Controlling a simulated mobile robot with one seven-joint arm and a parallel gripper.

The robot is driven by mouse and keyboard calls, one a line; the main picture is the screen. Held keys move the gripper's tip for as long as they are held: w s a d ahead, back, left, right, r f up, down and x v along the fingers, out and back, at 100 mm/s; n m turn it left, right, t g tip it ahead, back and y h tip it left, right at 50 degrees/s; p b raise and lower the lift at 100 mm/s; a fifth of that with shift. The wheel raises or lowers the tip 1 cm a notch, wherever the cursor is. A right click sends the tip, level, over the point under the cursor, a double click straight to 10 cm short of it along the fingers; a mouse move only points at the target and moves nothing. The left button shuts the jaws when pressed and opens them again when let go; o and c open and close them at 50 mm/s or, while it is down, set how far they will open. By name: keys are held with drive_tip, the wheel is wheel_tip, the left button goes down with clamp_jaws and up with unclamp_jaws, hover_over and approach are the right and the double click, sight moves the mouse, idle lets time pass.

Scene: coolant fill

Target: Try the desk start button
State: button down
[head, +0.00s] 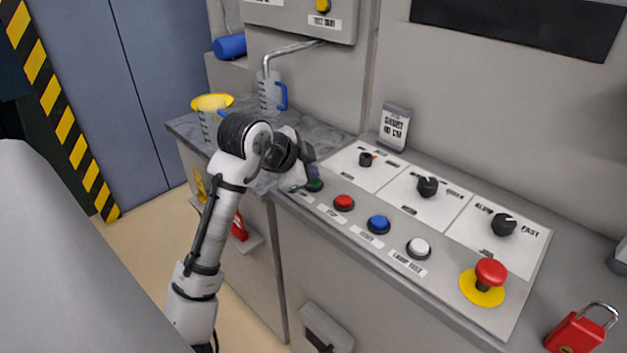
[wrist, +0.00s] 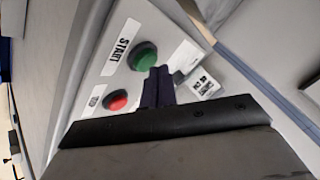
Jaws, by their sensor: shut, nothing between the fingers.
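The green start button (wrist: 143,56) sits on the desk panel beside its START label (wrist: 121,46) in the wrist view. In the head view the green button (head: 314,185) shows at the left end of the button row, partly hidden by my arm. My gripper (wrist: 158,72) is shut and empty, with its fingertips at the near edge of the green button. I cannot tell whether they touch it. In the head view my gripper (head: 298,182) is at the panel's left end, largely hidden behind my wrist.
A red button (head: 344,202), blue button (head: 378,224) and white button (head: 418,247) continue the row. A red emergency knob (head: 490,272) and a red padlock (head: 577,332) are at the right.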

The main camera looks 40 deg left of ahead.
drive_tip(key=shift+f+b, duration=0.45)
drive_tip(key=shift+f, duration=0.1)
idle(0.4)
drive_tip(key=shift+r, duration=0.1)
drive_tip(key=shift+r+p, duration=0.7)
drive_tip(key=shift+r, duration=0.15)
drive_tip(key=shift+r, duration=0.1)
wheel_tip(320, 180, up, 5)
drive_tip(key=p, duration=0.3)
drive_tip(key=shift+p, duration=0.35)
idle(0.5)
